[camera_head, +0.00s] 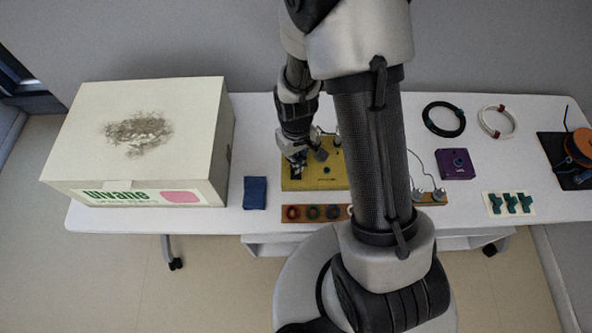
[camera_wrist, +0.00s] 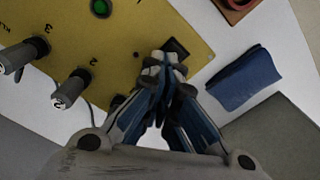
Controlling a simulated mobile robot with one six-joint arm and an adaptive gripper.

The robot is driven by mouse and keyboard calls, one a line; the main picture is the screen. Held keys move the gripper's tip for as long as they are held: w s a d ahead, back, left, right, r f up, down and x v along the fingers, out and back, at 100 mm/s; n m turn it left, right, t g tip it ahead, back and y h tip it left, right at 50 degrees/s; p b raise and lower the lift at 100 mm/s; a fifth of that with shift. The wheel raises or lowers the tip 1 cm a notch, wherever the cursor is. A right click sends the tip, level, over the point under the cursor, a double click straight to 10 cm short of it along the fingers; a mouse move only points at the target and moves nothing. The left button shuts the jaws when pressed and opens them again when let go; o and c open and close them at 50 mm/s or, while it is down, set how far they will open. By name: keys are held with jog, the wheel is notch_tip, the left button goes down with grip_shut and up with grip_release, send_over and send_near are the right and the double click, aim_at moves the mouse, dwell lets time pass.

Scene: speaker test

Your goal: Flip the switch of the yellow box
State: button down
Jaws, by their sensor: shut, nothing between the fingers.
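The yellow box (camera_head: 333,176) lies on the white table, partly hidden by my arm; its top also shows in the wrist view (camera_wrist: 130,35). A black rocker switch (camera_wrist: 176,47) sits near its edge. My gripper (camera_wrist: 165,65) is shut and empty, its fingertips right beside the switch; I cannot tell whether they touch it. In the head view my gripper (camera_head: 297,167) is over the box's left part. The box also carries a green round light or button (camera_wrist: 100,8) and two grey plugs, marked 2 (camera_wrist: 73,87) and 3 (camera_wrist: 20,56).
A large cream carton (camera_head: 190,140) stands at the left. A blue folded cloth (camera_head: 255,193) lies beside the yellow box. A strip with coloured rings (camera_head: 312,213) lies in front. A purple box (camera_head: 456,164), black cable coil (camera_head: 443,119) and white coil (camera_head: 497,121) lie to the right.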

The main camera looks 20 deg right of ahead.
jog(key=shift+f+b, duration=0.3)
jog(key=shift+f, duration=0.15)
jog(key=shift+r, duration=0.15)
jog(key=shift+r+p, duration=2.8)
jog(key=shift+r, duration=0.6)
jog(key=shift+r, duration=0.1)
notch_tip(320, 180, up, 18)
jog(key=s+f+m+t, duration=0.1)
jog(key=s+t, duration=0.1)
jog(key=s, duration=0.1)
jog(key=s+r+m+t, duration=0.1)
jog(key=s+r+t, duration=0.1)
jog(key=s+r, duration=1)
jog(key=shift+t, duration=0.3)
